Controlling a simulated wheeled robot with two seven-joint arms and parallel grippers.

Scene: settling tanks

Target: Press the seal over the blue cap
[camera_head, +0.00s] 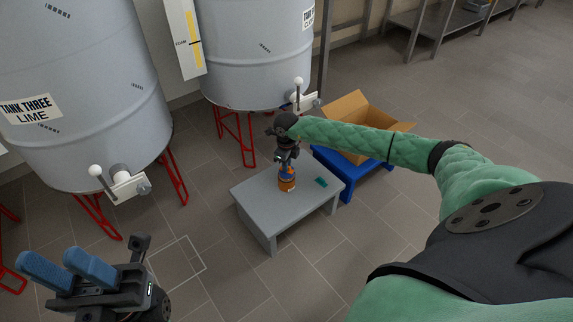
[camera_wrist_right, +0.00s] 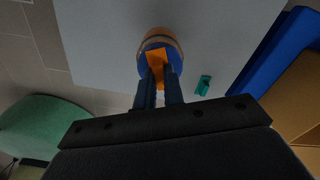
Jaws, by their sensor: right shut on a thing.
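An amber jar (camera_head: 287,185) with a blue cap stands upright on a grey table (camera_head: 255,190). In the right wrist view, the jar (camera_wrist_right: 156,34) and the blue cap (camera_wrist_right: 144,58) show just beyond my fingertips. My right gripper (camera_head: 287,165) points down over the jar. In the wrist view, my right gripper (camera_wrist_right: 160,80) is shut on an orange strip, the seal (camera_wrist_right: 156,57), which lies across the cap in the picture. I cannot tell whether the seal touches the cap. My left gripper (camera_head: 68,270) is open and empty, away from the table at lower left.
A small teal object (camera_head: 321,182) lies on the table right of the jar. An open cardboard box (camera_head: 352,110) stands on a blue stand (camera_head: 350,178) behind it. Grey tanks (camera_head: 75,85) on red legs, with white-knobbed valves, stand at left and back. The floor before the table is clear.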

